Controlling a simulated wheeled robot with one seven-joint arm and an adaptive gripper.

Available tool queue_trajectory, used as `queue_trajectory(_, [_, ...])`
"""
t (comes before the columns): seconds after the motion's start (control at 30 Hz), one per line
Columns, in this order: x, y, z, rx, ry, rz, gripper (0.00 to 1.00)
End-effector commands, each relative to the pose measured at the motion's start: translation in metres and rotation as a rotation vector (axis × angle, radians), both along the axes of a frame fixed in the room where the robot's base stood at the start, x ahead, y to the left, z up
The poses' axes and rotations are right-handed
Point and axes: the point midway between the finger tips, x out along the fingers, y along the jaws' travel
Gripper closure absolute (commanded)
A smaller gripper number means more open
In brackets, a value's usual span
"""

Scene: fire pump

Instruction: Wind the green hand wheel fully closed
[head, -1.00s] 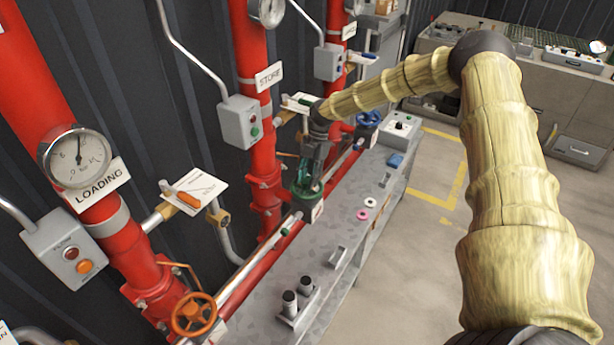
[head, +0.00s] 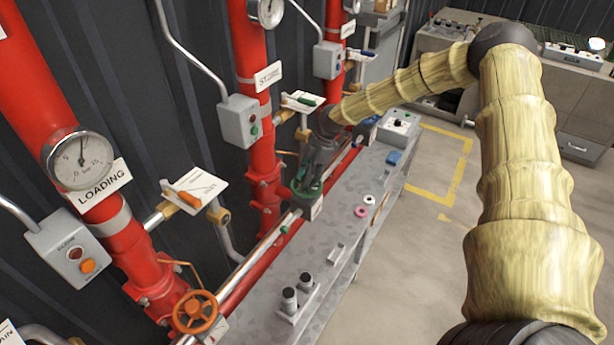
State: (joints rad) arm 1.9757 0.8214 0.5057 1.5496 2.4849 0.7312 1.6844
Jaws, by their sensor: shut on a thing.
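The green hand wheel (head: 306,190) sits on the middle red pipe line, beside the back edge of the grey bench. My gripper (head: 310,178) reaches down onto it from above and is shut on it. The gripper and wrist hide much of the wheel, so only part of its green rim shows. I cannot tell from this view exactly how far the wheel is turned.
An orange hand wheel (head: 195,312) is at the near left, and a blue hand wheel (head: 366,131) lies beyond my gripper. The grey bench (head: 335,215) carries black cylinders (head: 290,300) and small rings (head: 361,211). Red pipes (head: 255,100) stand close on the left. Floor on the right is clear.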

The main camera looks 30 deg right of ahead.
Motion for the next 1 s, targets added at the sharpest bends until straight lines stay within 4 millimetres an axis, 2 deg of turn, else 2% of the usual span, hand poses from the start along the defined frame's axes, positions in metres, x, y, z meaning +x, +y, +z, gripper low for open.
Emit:
queue_trajectory(0.4, [-0.003,-0.001,-0.0008,-0.003,0.002,-0.344,0.96])
queue_trajectory(0.83, [-0.0037,-0.0009,-0.0017,-0.002,0.003,-0.392,0.96])
queue_trajectory(1.0, [-0.0038,-0.0003,-0.0005,-0.003,0.001,-0.5,0.96])
